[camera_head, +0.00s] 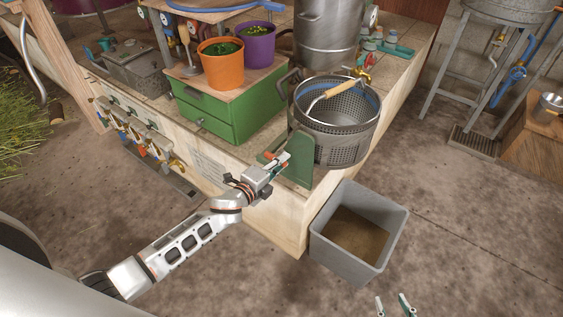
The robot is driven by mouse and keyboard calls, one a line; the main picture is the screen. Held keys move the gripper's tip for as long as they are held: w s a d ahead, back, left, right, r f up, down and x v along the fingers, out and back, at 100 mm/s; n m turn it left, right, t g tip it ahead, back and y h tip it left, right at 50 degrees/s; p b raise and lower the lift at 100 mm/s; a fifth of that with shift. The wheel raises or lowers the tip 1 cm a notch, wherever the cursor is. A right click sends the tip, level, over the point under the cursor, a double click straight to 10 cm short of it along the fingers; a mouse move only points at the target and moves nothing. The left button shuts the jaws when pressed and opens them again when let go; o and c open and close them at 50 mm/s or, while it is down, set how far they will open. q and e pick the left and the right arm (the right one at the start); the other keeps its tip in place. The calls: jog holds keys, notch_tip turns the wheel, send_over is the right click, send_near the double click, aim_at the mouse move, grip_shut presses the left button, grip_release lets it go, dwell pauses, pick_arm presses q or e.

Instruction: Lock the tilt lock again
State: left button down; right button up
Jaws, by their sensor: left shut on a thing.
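A perforated metal basket (345,149) with a wooden-gripped bail handle stands upright at the bench corner, beside a green stand (299,166). My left gripper (281,157) is at the left side of this stand, shut on a small red part there, which looks like the tilt lock. The fingers hide most of it, so I cannot tell its exact position. My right gripper (394,305) shows only its two fingertips at the bottom edge, apart and with nothing between them.
A grey open bin (391,223) with brown contents stands on the floor below the bench corner. A green drawer box (229,121) carries an orange pot (221,70) and a purple pot (258,50). A tall metal pot (326,35) stands behind the basket.

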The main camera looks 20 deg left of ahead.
pick_arm(q)
jog(key=shift+f, duration=0.2)
jog(key=c, duration=2.2)
grip_release()
jog(key=shift+o, duration=1.1)
pick_arm(e)
jog(key=shift+s+a+f, duration=0.1)
jog(key=shift+s+f, duration=0.15)
jog(key=shift+s, duration=0.15)
pick_arm(q)
jog(key=shift+r, duration=0.1)
jog(key=shift+s, duration=0.1)
jog(key=shift+s+a, duration=0.15)
jog(key=shift+s, duration=0.1)
jog(key=v, duration=1.1)
pick_arm(e)
jog(key=shift+w+r, duration=0.1)
jog(key=shift+w, duration=0.1)
pick_arm(q)
jog(key=shift+s+r, duration=0.1)
jog(key=shift+s, duration=0.1)
